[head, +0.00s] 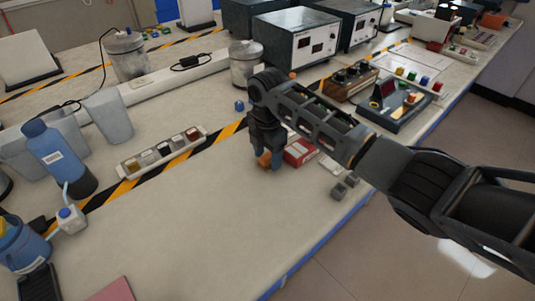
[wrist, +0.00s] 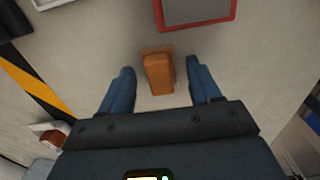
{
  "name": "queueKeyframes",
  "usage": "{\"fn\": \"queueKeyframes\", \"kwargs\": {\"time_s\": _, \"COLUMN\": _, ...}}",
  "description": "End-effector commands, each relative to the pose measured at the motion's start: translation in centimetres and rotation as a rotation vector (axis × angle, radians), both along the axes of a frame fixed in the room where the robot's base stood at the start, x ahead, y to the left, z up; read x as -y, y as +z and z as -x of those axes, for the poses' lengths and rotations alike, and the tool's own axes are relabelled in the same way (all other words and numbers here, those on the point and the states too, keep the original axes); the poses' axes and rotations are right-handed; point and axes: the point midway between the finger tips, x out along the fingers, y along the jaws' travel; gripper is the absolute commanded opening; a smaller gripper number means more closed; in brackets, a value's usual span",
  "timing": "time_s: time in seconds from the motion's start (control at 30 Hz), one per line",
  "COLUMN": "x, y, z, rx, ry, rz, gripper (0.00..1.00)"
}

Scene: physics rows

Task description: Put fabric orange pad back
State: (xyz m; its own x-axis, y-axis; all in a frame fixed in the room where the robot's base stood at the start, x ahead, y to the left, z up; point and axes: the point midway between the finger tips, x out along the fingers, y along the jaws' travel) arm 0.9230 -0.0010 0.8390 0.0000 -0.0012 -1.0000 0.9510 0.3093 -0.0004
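An orange block-shaped thing (wrist: 158,76), which may be the fabric orange pad, stands on the pale bench between my gripper's fingers. My gripper (wrist: 162,73) points down with its two blue fingers apart. There is a gap on each side of the orange thing, so the fingers appear not to touch it. In the head view the orange thing (head: 264,160) is partly hidden by my gripper (head: 269,162), low over the bench.
A red-edged box (head: 300,152) lies just right of my gripper, and small grey blocks (head: 339,191) lie near the bench edge. A tray of small samples (head: 161,152) is to the left. The front middle of the bench (head: 220,225) is clear.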

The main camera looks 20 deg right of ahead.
Motion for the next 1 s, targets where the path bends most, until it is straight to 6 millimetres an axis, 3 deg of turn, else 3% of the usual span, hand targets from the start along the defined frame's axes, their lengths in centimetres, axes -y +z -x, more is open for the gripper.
{"fn": "queueKeyframes", "kwargs": {"time_s": 0.33, "x": 0.0, "y": 1.3, "z": -0.1, "rx": 0.002, "ry": 0.0, "rz": -0.001, "gripper": 0.63}}
{"fn": "queueKeyframes", "kwargs": {"time_s": 0.8, "x": 0.0, "y": 10.1, "z": -0.1, "rx": 0.003, "ry": 0.0, "rz": 0.0, "gripper": 0.63}}
{"fn": "queueKeyframes", "kwargs": {"time_s": 1.0, "x": 0.0, "y": 12.0, "z": -0.1, "rx": 0.002, "ry": 0.0, "rz": -0.001, "gripper": 0.63}}
